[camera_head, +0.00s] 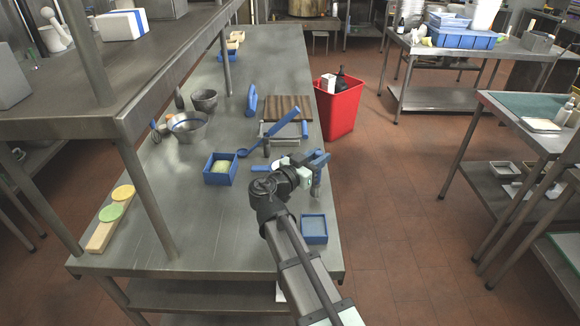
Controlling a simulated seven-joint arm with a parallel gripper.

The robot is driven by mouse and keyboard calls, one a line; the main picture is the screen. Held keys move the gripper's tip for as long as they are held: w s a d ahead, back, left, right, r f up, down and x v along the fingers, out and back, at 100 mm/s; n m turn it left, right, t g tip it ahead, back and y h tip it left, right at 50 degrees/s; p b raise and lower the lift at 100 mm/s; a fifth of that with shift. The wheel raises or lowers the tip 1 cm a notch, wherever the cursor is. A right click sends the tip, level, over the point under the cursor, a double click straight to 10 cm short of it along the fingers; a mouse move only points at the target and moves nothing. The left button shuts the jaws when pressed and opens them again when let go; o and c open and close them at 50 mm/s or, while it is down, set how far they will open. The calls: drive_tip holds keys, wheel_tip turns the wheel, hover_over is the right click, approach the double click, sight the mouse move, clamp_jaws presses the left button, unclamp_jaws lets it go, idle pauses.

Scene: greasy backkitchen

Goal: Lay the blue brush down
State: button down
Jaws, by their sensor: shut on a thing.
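My gripper (312,168) is over the right edge of the steel table (190,245), near its front half. It is shut on a blue thing, which I take to be the blue brush (320,157). Blue shows at the fingers, but my wrist hides much of it, so its full shape and tilt are unclear. I cannot tell whether it touches the table. A shallow blue tray (314,239) sits just in front, at the table's right edge.
A blue box (220,180) with pale contents stands left of my gripper. A blue ladle (268,134), a wooden slatted board (286,108), an upright blue thing (252,100) and metal bowls (188,132) lie farther back. A red bin (340,112) stands right. The front-left tabletop is mostly clear.

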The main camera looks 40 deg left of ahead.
drive_tip(key=shift+f, duration=1.05)
drive_tip(key=c, duration=0.8)
unclamp_jaws()
drive_tip(key=s, duration=1.3)
drive_tip(key=shift+s, duration=0.4)
